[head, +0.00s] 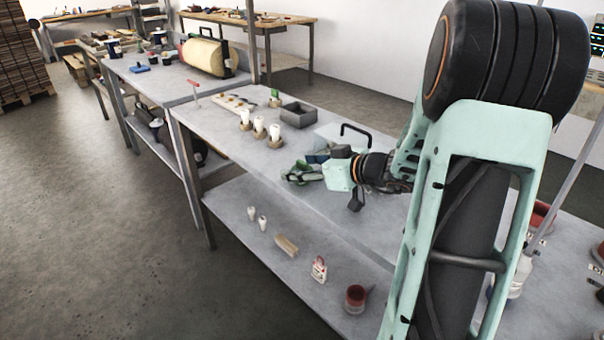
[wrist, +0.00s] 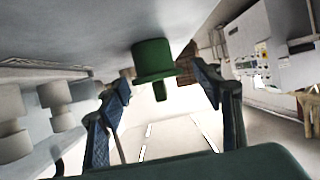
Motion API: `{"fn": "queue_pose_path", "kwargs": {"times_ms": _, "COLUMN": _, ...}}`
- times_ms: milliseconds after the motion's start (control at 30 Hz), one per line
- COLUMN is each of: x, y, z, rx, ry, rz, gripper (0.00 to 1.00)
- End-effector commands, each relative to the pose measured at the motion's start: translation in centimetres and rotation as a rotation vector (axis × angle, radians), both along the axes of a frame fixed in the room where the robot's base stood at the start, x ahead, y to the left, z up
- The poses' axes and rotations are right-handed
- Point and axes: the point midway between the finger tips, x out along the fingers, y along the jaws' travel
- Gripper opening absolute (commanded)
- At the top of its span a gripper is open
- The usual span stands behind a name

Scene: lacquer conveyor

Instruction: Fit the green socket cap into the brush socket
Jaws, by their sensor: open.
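The green socket cap (wrist: 153,60) shows in the wrist view, where the bench top is at the top of the picture. It has a broad round body, a rim and a narrow stub. My gripper (wrist: 162,82) is open, with one blue finger on each side of the cap and visible gaps between. In the head view my gripper (head: 298,173) is low over the bench; its fingers make the cap hard to pick out there. A small green piece (head: 274,94) stands farther back. I cannot tell which part is the brush socket.
White cylinders on tan bases (head: 259,127) stand close beyond my gripper. A pale board with holes (head: 234,103), a grey open box (head: 298,115) and a clear case with a black handle (head: 341,137) are behind. The lower shelf (head: 235,193) holds small items.

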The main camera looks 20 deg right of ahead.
Motion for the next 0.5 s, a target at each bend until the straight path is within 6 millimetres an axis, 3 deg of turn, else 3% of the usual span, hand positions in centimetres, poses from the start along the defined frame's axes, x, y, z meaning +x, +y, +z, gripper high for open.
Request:
{"fn": "queue_pose_path", "kwargs": {"times_ms": 100, "x": -0.02, "y": -0.03, "z": 0.01, "rx": 0.0, "ry": 0.0, "rz": 0.0, "gripper": 0.6}}
{"fn": "queue_pose_path", "kwargs": {"times_ms": 500, "x": -0.05, "y": -0.06, "z": 0.01, "rx": 0.0, "ry": 0.0, "rz": 0.0, "gripper": 0.18}}
